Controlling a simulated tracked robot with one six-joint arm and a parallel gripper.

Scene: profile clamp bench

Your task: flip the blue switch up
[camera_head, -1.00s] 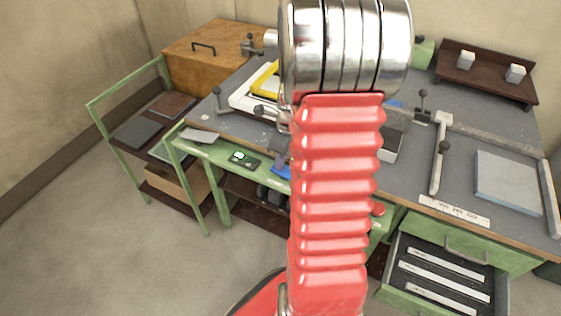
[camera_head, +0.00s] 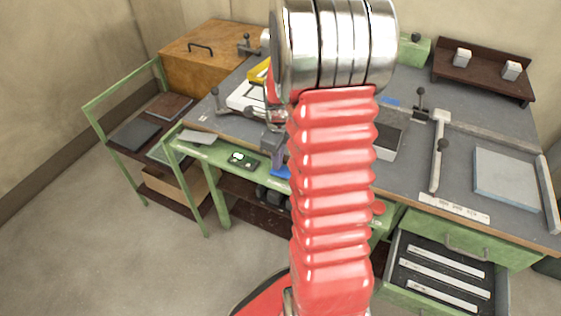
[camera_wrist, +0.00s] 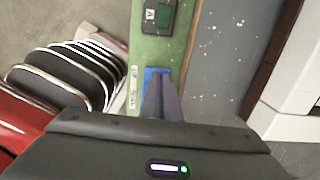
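A blue part (camera_head: 281,172), which looks like the switch, sits on the front edge of the green bench, right of a small dark panel with a lit green display (camera_head: 243,160). In the wrist view the blue part (camera_wrist: 157,72) shows just beyond my fingertips, partly covered by them. Its up or down position cannot be made out. My gripper (camera_head: 277,153) is at the bench front, over or right by the blue part. In the wrist view its two fingers (camera_wrist: 159,92) lie together with no gap, and nothing shows between them. Whether they touch the blue part cannot be told.
My red arm hides the middle of the bench. A red button (camera_head: 379,208) is on the front rail at right. An open drawer (camera_head: 440,277) juts out at lower right. A green trolley (camera_head: 125,100) stands at left. Small clamps and a white frame (camera_head: 243,97) are on the bench top.

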